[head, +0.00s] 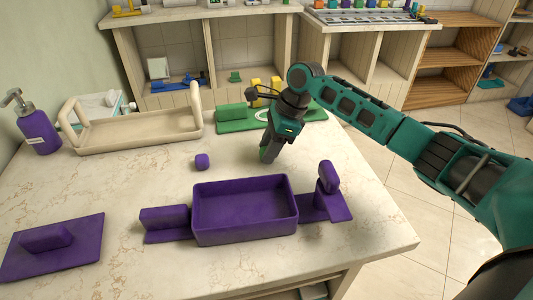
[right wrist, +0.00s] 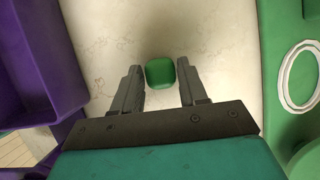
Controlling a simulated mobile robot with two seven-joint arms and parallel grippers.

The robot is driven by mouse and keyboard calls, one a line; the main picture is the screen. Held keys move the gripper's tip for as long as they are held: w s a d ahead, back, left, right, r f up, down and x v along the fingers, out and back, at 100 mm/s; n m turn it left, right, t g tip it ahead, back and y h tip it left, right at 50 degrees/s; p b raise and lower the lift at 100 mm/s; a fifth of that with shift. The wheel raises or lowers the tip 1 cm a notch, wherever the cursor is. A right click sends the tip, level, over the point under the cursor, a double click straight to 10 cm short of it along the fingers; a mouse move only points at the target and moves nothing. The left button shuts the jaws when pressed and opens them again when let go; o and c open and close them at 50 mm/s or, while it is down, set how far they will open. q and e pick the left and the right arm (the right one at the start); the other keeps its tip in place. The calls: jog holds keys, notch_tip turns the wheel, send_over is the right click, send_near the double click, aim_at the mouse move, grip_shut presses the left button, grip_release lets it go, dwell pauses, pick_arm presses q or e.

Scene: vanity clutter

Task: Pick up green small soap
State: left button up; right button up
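The green small soap (right wrist: 160,72) is a rounded green block on the pale marble counter, seen in the right wrist view. It lies between the fingertips of my right gripper (right wrist: 158,74), with a gap showing on each side. The right gripper is open and does not hold it. In the head view my right gripper (head: 268,155) points down at the counter behind the purple tray, and it largely hides the soap there. My left gripper is not in view.
A purple tray (head: 245,235) stands in front, with purple blocks beside it. A small purple soap (head: 202,161) lies to the left. A green tray set (head: 238,125) is behind the gripper. A beige caddy (head: 140,133) and a purple pump bottle (head: 38,133) stand at the back left.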

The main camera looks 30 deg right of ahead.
jog(key=c, duration=0.6)
jog(key=shift+r, duration=0.15)
